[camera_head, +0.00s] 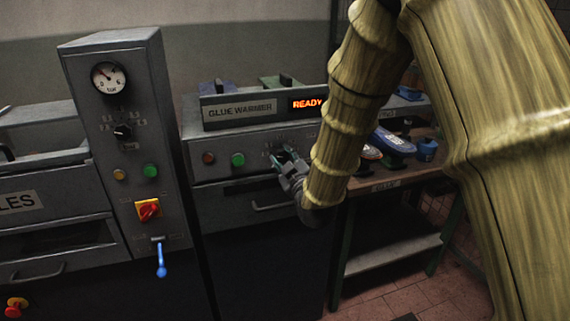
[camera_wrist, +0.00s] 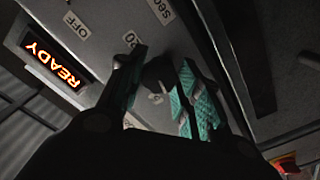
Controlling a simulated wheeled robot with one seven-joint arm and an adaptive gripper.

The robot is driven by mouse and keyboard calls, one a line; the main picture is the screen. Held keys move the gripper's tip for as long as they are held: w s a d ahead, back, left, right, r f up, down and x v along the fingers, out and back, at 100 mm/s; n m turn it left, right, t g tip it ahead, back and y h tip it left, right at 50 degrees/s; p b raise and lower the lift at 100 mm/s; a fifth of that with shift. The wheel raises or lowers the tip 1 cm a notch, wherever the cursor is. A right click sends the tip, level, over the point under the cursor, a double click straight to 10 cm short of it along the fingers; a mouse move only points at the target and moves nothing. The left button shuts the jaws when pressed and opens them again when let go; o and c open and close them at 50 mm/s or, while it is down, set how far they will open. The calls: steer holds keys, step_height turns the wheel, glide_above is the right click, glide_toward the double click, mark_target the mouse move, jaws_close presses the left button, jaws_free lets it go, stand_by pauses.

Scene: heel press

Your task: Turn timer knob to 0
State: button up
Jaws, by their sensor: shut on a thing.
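The dark timer knob (camera_wrist: 158,76) sits on the grey panel of the glue warmer, between my fingers in the wrist view. A small light mark shows on it. Printed labels stand around it, including "OFF" (camera_wrist: 83,24); others are partly cut off or hidden. In the head view my gripper (camera_head: 279,162) is at the warmer's panel and hides the knob. The knob's exact setting cannot be read.
The orange "READY" display (camera_head: 307,103) is above the panel. Red (camera_head: 208,157) and green (camera_head: 238,159) buttons sit left of my gripper. A grey control column (camera_head: 125,150) with a gauge, a red-yellow switch and a blue lever (camera_head: 161,262) stands further left. A workbench (camera_head: 400,183) with shoes is right.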

steer(key=shift+n, duration=0.3)
steer(key=o, duration=1)
steer(key=shift+o, duration=0.2)
steer(key=v, duration=1.2)
